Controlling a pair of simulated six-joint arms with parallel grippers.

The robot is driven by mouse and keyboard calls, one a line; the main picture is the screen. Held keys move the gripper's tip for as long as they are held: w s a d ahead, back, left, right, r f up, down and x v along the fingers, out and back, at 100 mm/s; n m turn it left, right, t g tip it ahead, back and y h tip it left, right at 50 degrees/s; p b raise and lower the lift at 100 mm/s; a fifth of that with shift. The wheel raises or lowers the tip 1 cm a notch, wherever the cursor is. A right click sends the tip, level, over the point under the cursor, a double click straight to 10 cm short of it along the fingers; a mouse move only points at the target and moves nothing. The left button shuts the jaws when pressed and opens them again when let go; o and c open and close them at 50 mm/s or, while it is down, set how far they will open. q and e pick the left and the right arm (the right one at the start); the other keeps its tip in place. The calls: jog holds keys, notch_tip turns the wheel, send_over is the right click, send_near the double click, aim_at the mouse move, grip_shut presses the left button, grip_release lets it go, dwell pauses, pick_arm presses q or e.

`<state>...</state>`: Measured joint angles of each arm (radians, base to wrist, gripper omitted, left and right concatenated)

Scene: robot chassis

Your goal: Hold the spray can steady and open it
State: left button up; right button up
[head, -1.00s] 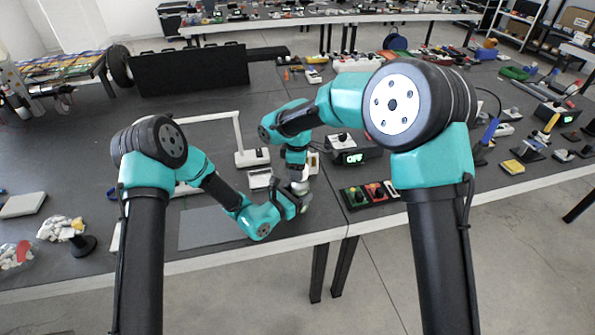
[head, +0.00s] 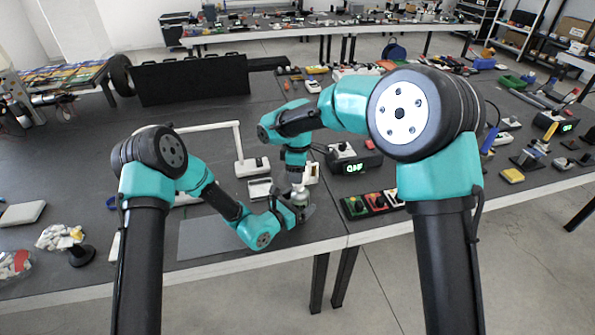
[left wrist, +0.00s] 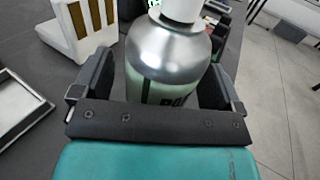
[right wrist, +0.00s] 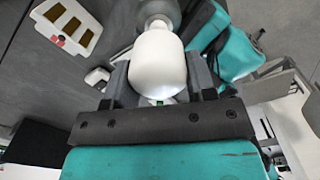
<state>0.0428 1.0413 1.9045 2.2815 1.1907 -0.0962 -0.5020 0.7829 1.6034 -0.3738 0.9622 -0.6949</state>
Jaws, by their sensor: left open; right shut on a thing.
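The spray can (left wrist: 168,58) is a silver, round-shouldered can with a green lower part and dark lettering. It stands between the spread fingers of my left gripper (head: 300,209), which is open around it. Its white cap (right wrist: 158,66) is between the fingers of my right gripper (head: 296,179), which is shut on it from above. The cap also shows at the top of the left wrist view (left wrist: 181,9). The silver shoulder (right wrist: 158,12) shows beyond the cap in the right wrist view. I cannot tell whether cap and can still touch.
A white holder with tan slots (right wrist: 68,25) stands close beside the can. A box with a green display (head: 354,163) and a row of coloured switch blocks (head: 375,202) are to the right. A grey mat (head: 212,238) lies left, and the table's front edge is close.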

pick_arm(q)
jog(key=v, duration=1.2)
jog(key=shift+r, duration=0.1)
